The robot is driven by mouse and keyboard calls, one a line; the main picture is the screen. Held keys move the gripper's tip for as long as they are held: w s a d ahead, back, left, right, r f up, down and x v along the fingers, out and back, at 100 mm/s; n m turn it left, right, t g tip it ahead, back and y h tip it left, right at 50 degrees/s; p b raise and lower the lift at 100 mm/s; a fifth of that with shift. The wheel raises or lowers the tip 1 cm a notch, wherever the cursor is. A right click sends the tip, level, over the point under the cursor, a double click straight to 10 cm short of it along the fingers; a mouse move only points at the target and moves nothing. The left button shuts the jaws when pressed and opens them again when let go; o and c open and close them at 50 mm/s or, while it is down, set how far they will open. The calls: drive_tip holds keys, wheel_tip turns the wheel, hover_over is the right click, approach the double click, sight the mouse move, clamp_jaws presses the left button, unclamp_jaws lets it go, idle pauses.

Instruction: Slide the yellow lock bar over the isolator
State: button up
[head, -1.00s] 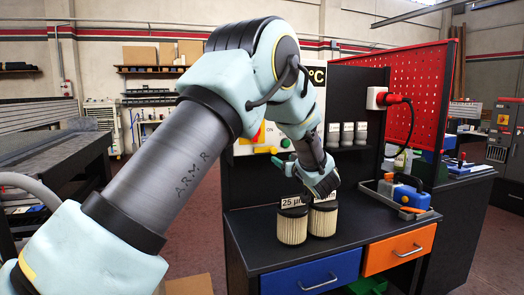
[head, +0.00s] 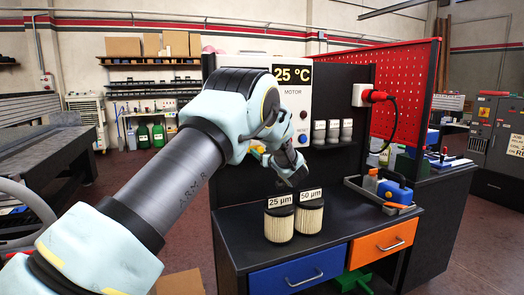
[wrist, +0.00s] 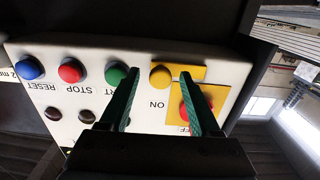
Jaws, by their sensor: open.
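The yellow lock bar is a flat strip with a round yellow knob (wrist: 161,76) in the wrist view. It lies on the white control panel (wrist: 60,52), beside the red isolator handle (wrist: 192,104) on its yellow plate. My gripper (wrist: 160,74) is open; its two dark green fingers appear on either side of the knob's line, the right one overlapping the isolator. I cannot tell how far the tips are from the panel. In the head view my gripper (head: 293,178) is by the panel's lower part, and my arm hides most of the bar and isolator.
Blue (wrist: 29,67), red (wrist: 70,70) and green (wrist: 117,73) buttons line the panel. Two filters, 25 µm (head: 279,222) and 50 µm (head: 309,216), stand on the dark bench (head: 350,215) below my gripper. A tool tray (head: 362,190) is at right.

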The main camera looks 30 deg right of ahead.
drive_tip(key=shift+c, duration=0.3)
clamp_jaws()
idle(1.1)
